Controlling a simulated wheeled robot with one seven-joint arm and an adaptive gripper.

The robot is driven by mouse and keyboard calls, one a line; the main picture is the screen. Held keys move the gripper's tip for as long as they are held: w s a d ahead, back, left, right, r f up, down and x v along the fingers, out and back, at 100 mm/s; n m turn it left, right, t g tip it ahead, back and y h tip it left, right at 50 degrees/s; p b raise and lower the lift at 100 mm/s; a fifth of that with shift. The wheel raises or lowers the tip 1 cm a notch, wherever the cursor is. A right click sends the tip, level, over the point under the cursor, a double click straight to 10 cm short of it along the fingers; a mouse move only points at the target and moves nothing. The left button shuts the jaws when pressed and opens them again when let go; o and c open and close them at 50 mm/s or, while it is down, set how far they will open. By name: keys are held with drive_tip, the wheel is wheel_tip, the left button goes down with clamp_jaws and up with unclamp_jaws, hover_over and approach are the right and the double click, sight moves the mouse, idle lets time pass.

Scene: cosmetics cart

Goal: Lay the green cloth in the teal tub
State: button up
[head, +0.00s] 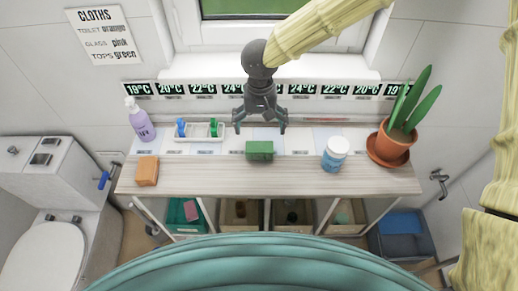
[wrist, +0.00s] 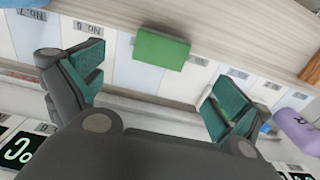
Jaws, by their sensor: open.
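The green cloth (head: 259,150) looks like a small folded block. It lies on the wooden shelf top near its middle, and the wrist view shows it (wrist: 161,48) just beyond my gripper's fingers. My gripper (head: 259,130) points down over the back of the shelf, open and empty, its fingers apart from the cloth. The wrist view shows the two teal-padded fingers spread wide (wrist: 158,95). A teal tub (head: 175,213) stands in the lower left compartment under the shelf top, with something pinkish in it; its inside is partly hidden.
An orange sponge-like block (head: 147,171), a purple bottle (head: 140,120) and a white tray with blue and green items (head: 198,138) are on the left. A blue-white jar (head: 334,154) and potted plant (head: 391,146) are on the right. A toilet (head: 42,262) stands left.

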sight(259, 146)
wheel_tip(259, 146, down, 5)
drive_tip(key=shift+d+r+p, duration=0.1)
drive_tip(key=shift+p, duration=0.3)
drive_tip(key=shift+a+f+p, duration=0.15)
drive_tip(key=shift+f+p, duration=0.25)
drive_tip(key=shift+f, duration=0.45)
drive_tip(key=shift+a+f+p, duration=0.1)
drive_tip(key=shift+f+p, duration=0.3)
drive_tip(key=shift+f, duration=1.55)
drive_tip(key=c, duration=1.1)
drive_tip(key=shift+o, duration=0.2)
drive_tip(key=shift+r, duration=0.15)
